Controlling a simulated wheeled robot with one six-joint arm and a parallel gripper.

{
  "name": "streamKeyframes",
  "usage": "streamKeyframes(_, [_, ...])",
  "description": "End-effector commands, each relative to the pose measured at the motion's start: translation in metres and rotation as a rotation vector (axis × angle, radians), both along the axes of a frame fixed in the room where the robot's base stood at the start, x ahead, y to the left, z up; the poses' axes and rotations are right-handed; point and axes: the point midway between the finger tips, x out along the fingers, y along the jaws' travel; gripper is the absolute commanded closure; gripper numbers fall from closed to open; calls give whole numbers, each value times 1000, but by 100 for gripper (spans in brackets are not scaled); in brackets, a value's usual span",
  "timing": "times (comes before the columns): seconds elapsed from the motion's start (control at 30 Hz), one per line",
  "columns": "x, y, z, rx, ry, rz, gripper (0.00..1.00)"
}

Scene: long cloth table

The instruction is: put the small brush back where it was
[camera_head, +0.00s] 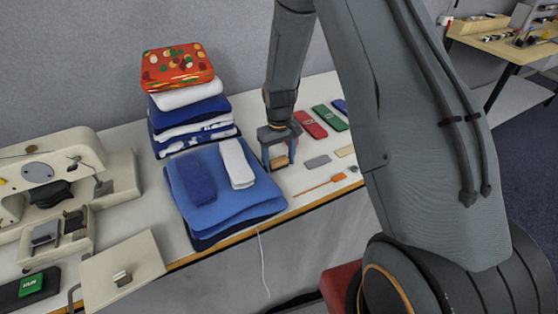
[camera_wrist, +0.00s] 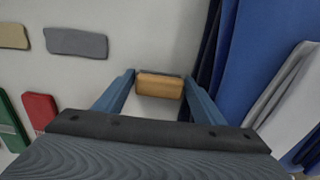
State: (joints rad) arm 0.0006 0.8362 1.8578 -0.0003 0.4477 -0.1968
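The small brush (camera_wrist: 160,87) shows as a short tan wooden block with a dark edge in the wrist view. It spans the space between my two fingertips and appears to touch both. My gripper (camera_head: 279,158) points down over the table, right of the blue folded cloths, with the brush (camera_head: 279,162) low between its fingers. Its bristles are not clearly seen. I cannot tell whether the brush touches the table. My gripper also fills the lower middle of the wrist view (camera_wrist: 159,80).
A grey block (camera_head: 317,161), a tan block (camera_head: 345,151) and an orange tool (camera_head: 321,185) lie to the right. Red (camera_head: 310,124) and green (camera_head: 330,118) pieces lie behind. Blue folded cloths (camera_head: 215,205) stand close left. A sewing machine (camera_head: 60,175) is farther left.

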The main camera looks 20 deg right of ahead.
Motion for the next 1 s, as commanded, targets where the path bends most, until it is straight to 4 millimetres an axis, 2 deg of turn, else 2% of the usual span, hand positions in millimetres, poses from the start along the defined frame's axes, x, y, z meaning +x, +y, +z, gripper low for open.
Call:
streamKeyframes(0.3, [0, 0, 1, 0, 0, 0, 27])
streamKeyframes(0.47, [1, 0, 8, 0, -2, 0, 27])
streamKeyframes(0.67, [2, 0, 33, 0, -5, 0, 27])
streamKeyframes(1.0, [2, 0, 92, 0, -5, 0, 27])
